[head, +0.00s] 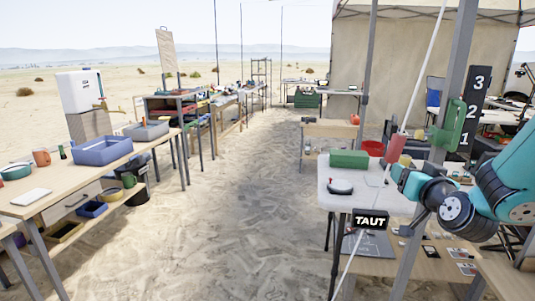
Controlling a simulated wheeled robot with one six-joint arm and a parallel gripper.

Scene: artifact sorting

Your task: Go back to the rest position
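My arm with its teal links comes in from the right. My gripper (398,174) is at its left end, close to a slanting white line and just below the red cylinder (395,149) on that line. The gripper is small here, and I cannot tell whether its fingers are open or shut, or whether they touch the line. A black sign reading TAUT (370,220) is in front of the lower part of the line.
A white-topped table (345,200) with a green box (349,159) stands left of my gripper. A grey tent post (455,80) rises close to my arm. A wooden workbench (45,205) with a blue bin (102,150) is at left. The sandy aisle (240,210) between is clear.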

